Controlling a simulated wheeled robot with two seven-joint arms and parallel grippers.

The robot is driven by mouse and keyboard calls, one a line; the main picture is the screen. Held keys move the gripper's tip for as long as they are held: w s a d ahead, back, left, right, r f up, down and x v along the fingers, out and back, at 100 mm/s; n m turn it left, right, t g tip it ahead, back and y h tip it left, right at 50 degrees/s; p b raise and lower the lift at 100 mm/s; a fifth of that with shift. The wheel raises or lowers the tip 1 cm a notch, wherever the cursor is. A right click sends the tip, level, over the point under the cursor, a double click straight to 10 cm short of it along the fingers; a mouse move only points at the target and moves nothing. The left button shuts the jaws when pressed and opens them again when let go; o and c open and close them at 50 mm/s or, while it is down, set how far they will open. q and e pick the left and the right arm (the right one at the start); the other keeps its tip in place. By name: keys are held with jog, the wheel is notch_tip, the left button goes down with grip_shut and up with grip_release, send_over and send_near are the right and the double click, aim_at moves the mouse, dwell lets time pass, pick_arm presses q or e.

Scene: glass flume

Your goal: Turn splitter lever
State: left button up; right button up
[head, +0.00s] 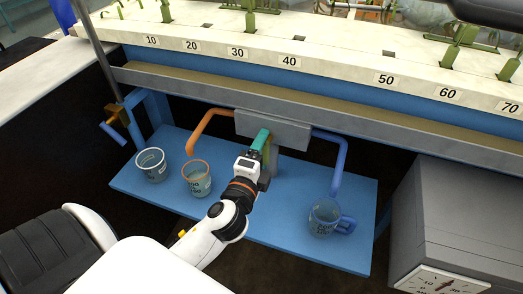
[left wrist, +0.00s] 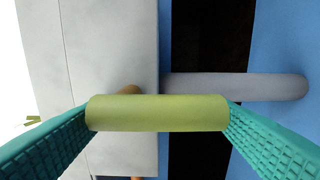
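The splitter is a grey box (head: 272,129) under the flume's edge, with an orange pipe (head: 205,121) on its left and a blue pipe (head: 341,155) on its right. Its lever has a yellow-green handle (left wrist: 157,113), partly hidden behind my gripper in the head view. My left gripper (head: 262,141) is at the box front. In the left wrist view its teal fingers (left wrist: 158,115) meet both ends of the handle, with no clear gap. A grey bar (left wrist: 235,87) lies behind the handle. My right gripper is not in view.
A blue shelf (head: 290,225) below holds a clear beaker (head: 151,165), another beaker (head: 197,179) under the orange pipe and a blue-handled jug (head: 326,217) under the blue pipe. A grey cabinet with a dial (head: 455,218) stands at the right. The flume beam (head: 330,115) runs above.

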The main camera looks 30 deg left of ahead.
pick_arm(q)
jog(key=shift+o, duration=0.4)
jog(key=b+v, duration=0.1)
jog(key=v, duration=1.1)
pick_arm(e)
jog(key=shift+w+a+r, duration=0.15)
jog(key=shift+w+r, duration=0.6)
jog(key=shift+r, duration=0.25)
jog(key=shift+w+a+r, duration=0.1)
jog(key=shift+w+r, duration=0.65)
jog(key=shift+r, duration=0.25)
pick_arm(q)
jog(key=shift+d+r, duration=0.1)
